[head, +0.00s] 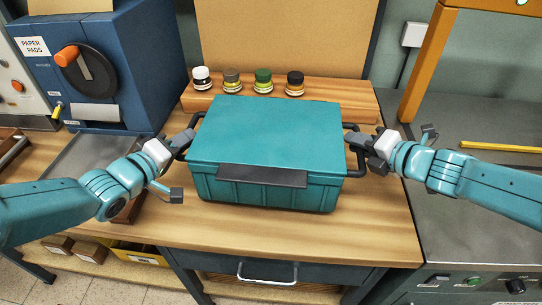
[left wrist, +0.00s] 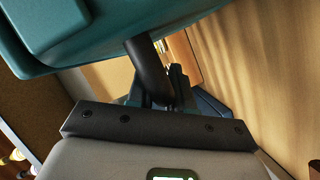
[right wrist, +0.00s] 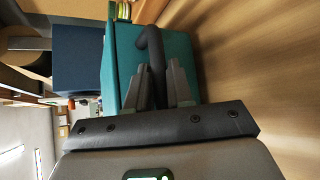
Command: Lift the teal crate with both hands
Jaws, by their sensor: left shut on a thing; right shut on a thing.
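The teal crate (head: 265,135) has a closed lid, a dark front plate and a dark handle on each side. It is level over the middle of the wooden table; whether its base touches the wood is hard to tell. My left gripper (head: 184,139) is shut on the crate's left handle, a dark bar that also shows between the fingers in the left wrist view (left wrist: 145,62). My right gripper (head: 369,143) is shut on the right handle, which also shows between the fingers in the right wrist view (right wrist: 153,50).
Several small jars, among them a green-lidded one (head: 263,80), stand on a wooden ledge (head: 350,98) behind the crate. A blue machine (head: 125,70) with a dial stands at the left. A grey counter (head: 470,240) adjoins at the right. The table's front strip (head: 300,235) is clear.

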